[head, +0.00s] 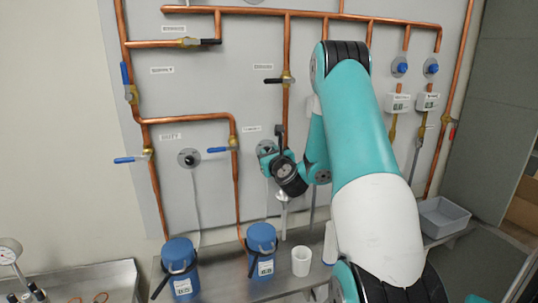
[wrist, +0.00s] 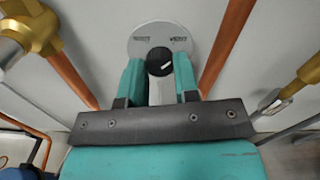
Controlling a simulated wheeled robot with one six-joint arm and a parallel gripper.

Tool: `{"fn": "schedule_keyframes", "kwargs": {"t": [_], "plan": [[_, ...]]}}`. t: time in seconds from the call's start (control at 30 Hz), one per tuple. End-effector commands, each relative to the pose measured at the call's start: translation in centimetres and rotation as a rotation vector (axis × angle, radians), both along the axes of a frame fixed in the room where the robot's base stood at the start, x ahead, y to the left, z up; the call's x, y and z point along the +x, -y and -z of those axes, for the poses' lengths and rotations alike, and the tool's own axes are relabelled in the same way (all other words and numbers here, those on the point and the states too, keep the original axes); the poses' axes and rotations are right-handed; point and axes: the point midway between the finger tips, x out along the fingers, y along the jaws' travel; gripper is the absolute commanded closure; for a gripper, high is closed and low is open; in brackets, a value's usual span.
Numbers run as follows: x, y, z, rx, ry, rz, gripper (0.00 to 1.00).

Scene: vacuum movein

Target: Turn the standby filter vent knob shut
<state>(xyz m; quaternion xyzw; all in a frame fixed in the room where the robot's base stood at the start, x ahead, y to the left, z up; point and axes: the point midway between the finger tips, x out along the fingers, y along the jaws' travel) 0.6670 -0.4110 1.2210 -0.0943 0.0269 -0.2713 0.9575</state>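The vent knob (wrist: 159,62) is small and black, with a white pointer mark tilted up to the right. It sits on a round grey plate (wrist: 146,33) with small dark lettering on both sides. My gripper (wrist: 159,72) has one teal finger on each side of the knob, and both appear to touch it. In the head view my gripper (head: 268,152) is at the right-hand round plate on the panel, and hides most of the plate and the knob. The label (head: 252,128) above it is too small to read surely.
Copper pipes (wrist: 228,45) run close on both sides of my gripper. A second vent plate (head: 189,158) and blue-handled valves (head: 222,149) are to the left. A black-handled valve (head: 280,80) is above. Blue canisters (head: 262,249) and a white cup (head: 301,261) stand below.

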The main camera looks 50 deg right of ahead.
Motion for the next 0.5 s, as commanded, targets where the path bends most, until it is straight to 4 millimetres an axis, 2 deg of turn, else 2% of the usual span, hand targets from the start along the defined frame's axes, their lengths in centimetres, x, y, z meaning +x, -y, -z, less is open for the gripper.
{"fn": "schedule_keyframes", "kwargs": {"t": [0.27, 0.5], "plan": [[0.0, -0.02, -0.02, -0.026, -0.015, 0.002, 0.95], [0.1, -0.23, 0.02, -0.132, -0.08, 0.0, 0.94]]}}
